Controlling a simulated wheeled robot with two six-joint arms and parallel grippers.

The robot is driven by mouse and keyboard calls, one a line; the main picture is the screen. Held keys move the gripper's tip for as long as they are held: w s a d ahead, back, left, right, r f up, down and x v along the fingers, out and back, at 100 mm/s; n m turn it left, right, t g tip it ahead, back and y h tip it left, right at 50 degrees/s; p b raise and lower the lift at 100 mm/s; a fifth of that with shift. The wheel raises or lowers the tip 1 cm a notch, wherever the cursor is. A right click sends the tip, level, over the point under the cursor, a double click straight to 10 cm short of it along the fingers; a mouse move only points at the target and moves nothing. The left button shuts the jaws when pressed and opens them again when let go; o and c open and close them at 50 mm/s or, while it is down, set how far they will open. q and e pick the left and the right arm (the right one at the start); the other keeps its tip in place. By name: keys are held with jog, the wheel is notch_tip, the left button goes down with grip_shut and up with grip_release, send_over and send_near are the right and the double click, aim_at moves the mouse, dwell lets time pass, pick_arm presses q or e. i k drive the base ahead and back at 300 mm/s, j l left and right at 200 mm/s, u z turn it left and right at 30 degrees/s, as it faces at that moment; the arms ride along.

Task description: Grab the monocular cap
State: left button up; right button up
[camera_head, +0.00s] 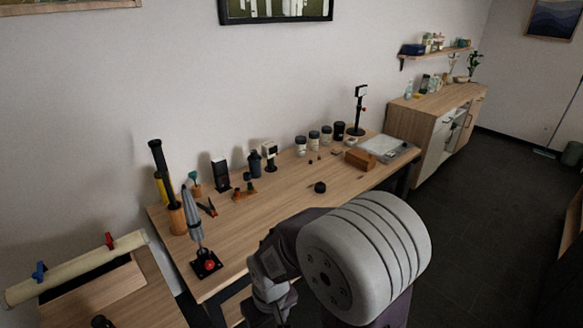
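A small round black piece (320,187), which looks like the cap, lies alone on the wooden table (250,222) near its front edge. It is small in the picture, so I cannot be sure of its identity. A dark tube-like object (160,170) stands upright at the table's left end; I cannot tell whether it is the monocular. One of my arms fills the lower middle of the head view, in front of the table and apart from the black piece. No gripper fingers show, and nothing visible touches the black piece.
A black stand with a red knob (206,264) is at front left. The table around the black piece is clear.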

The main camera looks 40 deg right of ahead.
aim_at(319, 187)
jog(key=z, duration=1.5)
jog(key=i+l+u, duration=0.3)
jog(key=u, duration=0.2)
jog(key=i+l+u, duration=0.7)
jog(key=l+u, duration=0.25)
jog(key=l, duration=0.2)
jog(key=i+l+u, duration=0.15)
jog(key=l+u, duration=0.3)
jog(key=l, duration=0.15)
jog(key=l+u, duration=0.5)
jog(key=l, duration=0.15)
jog(key=k+l+u, duration=0.1)
jog(key=l+u, duration=0.35)
jog(key=l, duration=0.25)
jog(key=k+l+u, duration=0.2)
jog(key=l+u, duration=0.3)
jog(key=l, duration=0.15)
